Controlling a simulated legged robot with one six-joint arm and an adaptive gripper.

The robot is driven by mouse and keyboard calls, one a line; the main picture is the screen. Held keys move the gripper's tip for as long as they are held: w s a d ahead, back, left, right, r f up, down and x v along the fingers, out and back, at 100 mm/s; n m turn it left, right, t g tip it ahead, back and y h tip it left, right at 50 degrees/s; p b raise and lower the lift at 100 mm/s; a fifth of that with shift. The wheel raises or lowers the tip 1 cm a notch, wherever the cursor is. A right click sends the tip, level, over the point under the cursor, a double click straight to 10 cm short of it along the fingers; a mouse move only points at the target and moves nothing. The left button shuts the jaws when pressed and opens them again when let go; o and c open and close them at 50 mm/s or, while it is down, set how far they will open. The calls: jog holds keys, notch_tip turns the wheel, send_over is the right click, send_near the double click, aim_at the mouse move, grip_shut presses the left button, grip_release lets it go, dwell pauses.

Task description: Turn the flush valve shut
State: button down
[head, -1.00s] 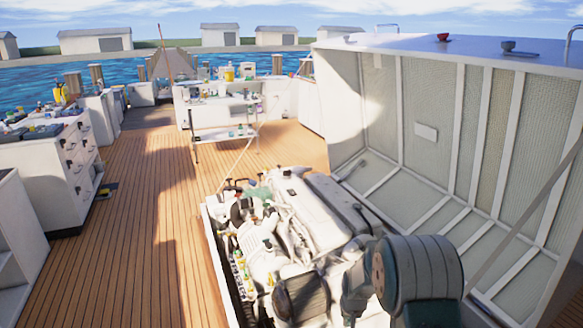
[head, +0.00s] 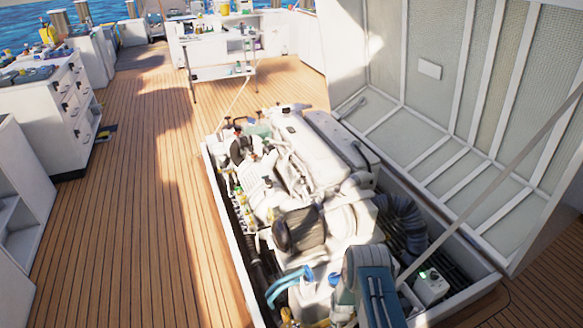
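The white engine (head: 325,150) sits in the open hatch well (head: 222,215) in the deck. Small fittings with yellow and green parts (head: 240,190) line the engine's left side; I cannot tell which, if any, is the flush valve. A blue curved hose (head: 290,283) lies at the engine's near end, beside my arm. Part of my arm, grey and teal, rises from the bottom edge over the near end of the engine. My gripper cannot be made out, so its hold and its distance to the valve are hidden.
The raised hatch lid (head: 430,70) stands on the right, with a slanting strut (head: 490,190) crossing towards the well. A small white box with a green light (head: 431,285) sits at the near right. A white drawer cabinet (head: 60,110) stands left. Wooden deck (head: 130,220) between is clear.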

notch_tip(320, 180, down, 9)
jog(key=s, duration=0.1)
dwell(0.6)
jog(key=shift+w+a, duration=0.15)
jog(key=shift+w, duration=0.05)
dwell(0.7)
jog(key=shift+a, duration=0.4)
jog(key=shift+a, duration=0.3)
jog(key=shift+w+a, duration=0.2)
jog(key=shift+a, duration=0.3)
jog(key=shift+r, duration=0.1)
